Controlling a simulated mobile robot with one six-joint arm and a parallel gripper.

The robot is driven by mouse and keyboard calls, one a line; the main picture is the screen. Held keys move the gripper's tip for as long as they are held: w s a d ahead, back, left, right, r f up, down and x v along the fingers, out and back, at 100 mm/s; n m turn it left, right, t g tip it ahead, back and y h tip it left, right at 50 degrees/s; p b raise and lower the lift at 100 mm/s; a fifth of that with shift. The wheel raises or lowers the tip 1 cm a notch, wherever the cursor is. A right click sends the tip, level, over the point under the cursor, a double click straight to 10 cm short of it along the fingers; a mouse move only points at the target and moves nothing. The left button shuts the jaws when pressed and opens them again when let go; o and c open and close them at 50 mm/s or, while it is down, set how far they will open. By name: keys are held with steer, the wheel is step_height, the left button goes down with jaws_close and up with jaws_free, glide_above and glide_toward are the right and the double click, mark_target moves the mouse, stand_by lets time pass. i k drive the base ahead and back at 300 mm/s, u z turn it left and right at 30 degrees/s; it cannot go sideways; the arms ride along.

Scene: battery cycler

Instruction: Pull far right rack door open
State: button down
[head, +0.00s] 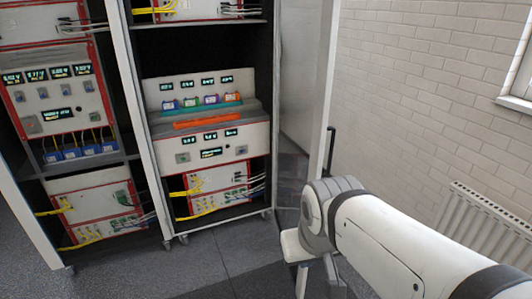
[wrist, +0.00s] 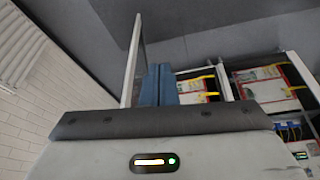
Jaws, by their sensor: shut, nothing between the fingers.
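The far right rack (head: 204,141) stands open-fronted in the head view. Its glass door, with a white frame edge (head: 322,100), is swung out from the rack's right side and stands well ajar. A dark upright handle (head: 331,150) shows on the door's outer side. In the wrist view the door edge (wrist: 132,60) rises just left of my gripper (wrist: 158,85). The blue fingers are together and empty, on the rack side of the door edge. I cannot tell whether they touch it. In the head view my arm hides the door's lower part, and the fingers cannot be made out.
Another rack (head: 65,105) with red-edged units stands to the left. A brick wall (head: 430,80) and a white radiator (head: 485,225) are to the right. The grey floor (head: 215,265) before the racks is clear.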

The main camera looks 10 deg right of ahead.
mark_target(330, 21)
steer(key=u, duration=0.25)
steer(key=i, duration=1)
